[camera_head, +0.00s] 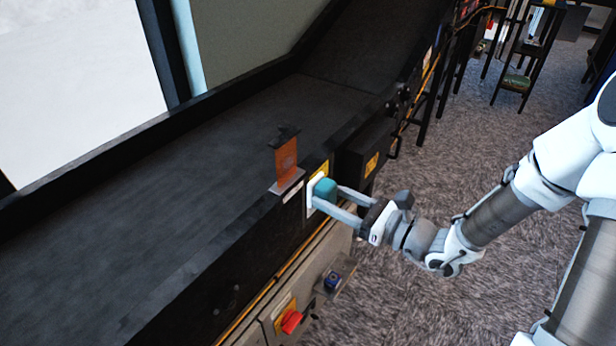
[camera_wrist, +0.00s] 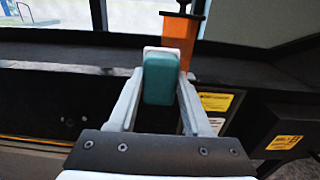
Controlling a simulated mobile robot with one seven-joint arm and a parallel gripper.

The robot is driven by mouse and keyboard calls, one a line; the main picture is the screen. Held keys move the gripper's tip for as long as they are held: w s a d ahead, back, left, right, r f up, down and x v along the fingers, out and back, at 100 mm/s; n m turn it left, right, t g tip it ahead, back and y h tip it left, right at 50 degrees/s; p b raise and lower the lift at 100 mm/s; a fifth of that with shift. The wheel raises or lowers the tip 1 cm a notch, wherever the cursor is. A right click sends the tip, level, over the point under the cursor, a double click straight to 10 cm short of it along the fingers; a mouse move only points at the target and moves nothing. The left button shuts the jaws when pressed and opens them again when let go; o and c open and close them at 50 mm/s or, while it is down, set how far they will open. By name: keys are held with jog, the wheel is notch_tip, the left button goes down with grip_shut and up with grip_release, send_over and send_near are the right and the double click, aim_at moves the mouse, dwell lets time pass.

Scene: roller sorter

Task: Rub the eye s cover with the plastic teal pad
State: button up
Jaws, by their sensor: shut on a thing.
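The teal pad (camera_head: 325,189) is a small rounded block with a white layer on its far side. My gripper (camera_head: 327,198) is shut on it, with one finger on each side; the pad also shows between the fingers in the wrist view (camera_wrist: 159,80). An orange upright piece (camera_head: 286,160) with a dark bracket on top stands on a metal plate at the conveyor's near edge. It appears to be the eye with its cover, and it also shows in the wrist view (camera_wrist: 178,35). The pad is below and right of it, apart from it, by the conveyor's side.
The black conveyor belt (camera_head: 180,185) runs up to the right. Below its side rail are a red knob (camera_head: 291,321) and a blue button (camera_head: 332,281). A dark box (camera_head: 365,150) with a yellow label juts out right of the pad. Carpeted floor is clear under my arm.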

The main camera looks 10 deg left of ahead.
jog(key=shift+a, duration=0.1)
jog(key=x, duration=0.7)
jog(key=shift+x, duration=0.95)
dwell(0.8)
jog(key=shift+w+r, duration=0.1)
jog(key=shift+w, duration=0.05)
jog(key=shift+w+d+p, duration=0.2)
jog(key=shift+w+d, duration=0.2)
jog(key=shift+w, duration=0.35)
jog(key=shift+w+d+p, duration=0.15)
jog(key=shift+w+d, duration=0.25)
jog(key=shift+w, duration=0.3)
jog(key=w, duration=0.1)
jog(key=w+d+p, duration=0.1)
jog(key=w, duration=0.1)
jog(key=shift+s, duration=0.1)
